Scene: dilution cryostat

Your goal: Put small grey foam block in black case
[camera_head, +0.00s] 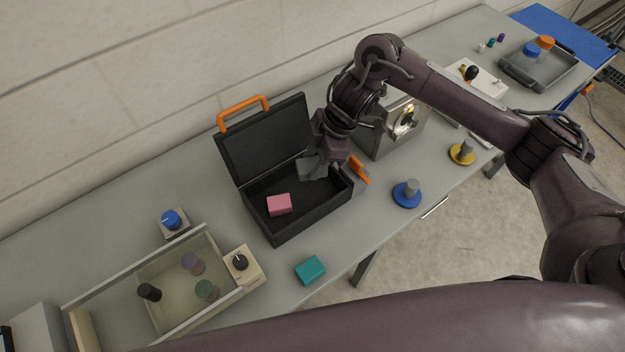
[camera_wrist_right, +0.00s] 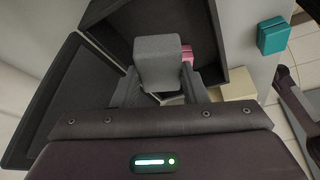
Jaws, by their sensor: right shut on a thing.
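The black case (camera_head: 287,228) stands open on the grey bench in the head view, its lid raised at the back with an orange handle. A pink block (camera_head: 279,205) lies inside it. My right gripper (camera_head: 326,168) is over the right part of the case, at about its rim. It is shut on the small grey foam block (camera_head: 311,168). In the right wrist view the grey foam block (camera_wrist_right: 158,62) sits between the fingers, with the pink block (camera_wrist_right: 187,53) partly hidden behind it. I cannot tell whether the foam touches the case floor. My left gripper is not seen.
A teal block (camera_head: 310,270) lies on the bench in front of the case. A clear-walled tank (camera_head: 150,270) with several knobbed pieces stands at left. A metal box (camera_head: 395,135) stands right of the case, with a blue disc (camera_head: 407,195) in front of it.

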